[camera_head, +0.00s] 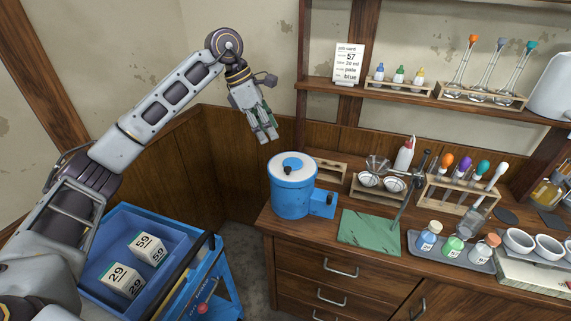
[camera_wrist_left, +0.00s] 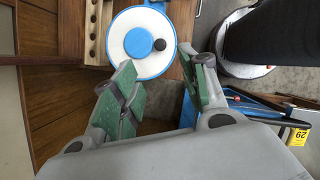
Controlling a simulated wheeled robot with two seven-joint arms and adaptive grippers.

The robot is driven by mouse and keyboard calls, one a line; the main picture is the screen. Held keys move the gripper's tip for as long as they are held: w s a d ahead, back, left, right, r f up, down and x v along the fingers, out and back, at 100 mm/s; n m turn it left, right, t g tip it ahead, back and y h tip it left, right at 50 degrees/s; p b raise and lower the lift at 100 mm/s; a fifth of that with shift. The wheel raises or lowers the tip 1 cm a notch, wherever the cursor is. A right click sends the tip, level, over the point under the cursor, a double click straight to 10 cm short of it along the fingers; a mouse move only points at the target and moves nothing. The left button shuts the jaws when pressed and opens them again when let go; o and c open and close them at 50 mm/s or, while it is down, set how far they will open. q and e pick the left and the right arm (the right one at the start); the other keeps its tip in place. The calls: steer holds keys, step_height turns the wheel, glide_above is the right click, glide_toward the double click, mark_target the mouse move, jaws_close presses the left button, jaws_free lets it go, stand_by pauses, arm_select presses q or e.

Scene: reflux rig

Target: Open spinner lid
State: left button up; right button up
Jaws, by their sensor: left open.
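The spinner (camera_head: 291,196) is a blue drum at the left end of the wooden counter. Its white lid (camera_head: 293,168) lies flat on top, with a blue centre and a dark knob (camera_head: 288,170). In the left wrist view the lid (camera_wrist_left: 132,52) lies beyond my fingertips, with the dark knob (camera_wrist_left: 159,45) toward its right side. My left gripper (camera_head: 264,136) hangs above and to the left of the spinner, empty and apart from it. In the left wrist view its green-padded fingers (camera_wrist_left: 160,72) are spread. My right gripper is not in view.
A wooden rack (camera_head: 331,168) stands just behind the spinner. A green mat (camera_head: 370,229) lies to its right. A shelf (camera_head: 420,95) with droppers and flasks runs above the counter. A blue cart (camera_head: 150,232) with two numbered blocks stands at lower left.

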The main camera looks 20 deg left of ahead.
mark_target(288, 168)
arm_select(q)
steer(key=p+x, duration=0.1)
steer(key=x, duration=1)
steer(key=shift+d+f, duration=0.1)
steer(key=shift+f, duration=0.1)
steer(key=shift+w+d+f+p, duration=0.1)
steer(key=shift+d+f+p, duration=0.2)
steer(key=shift+f, duration=0.35)
steer(key=shift+d+f, duration=0.1)
steer(key=shift+f, duration=0.2)
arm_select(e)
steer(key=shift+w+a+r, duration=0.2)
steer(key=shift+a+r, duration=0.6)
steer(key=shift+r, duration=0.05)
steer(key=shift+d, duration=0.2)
arm_select(q)
jaws_close()
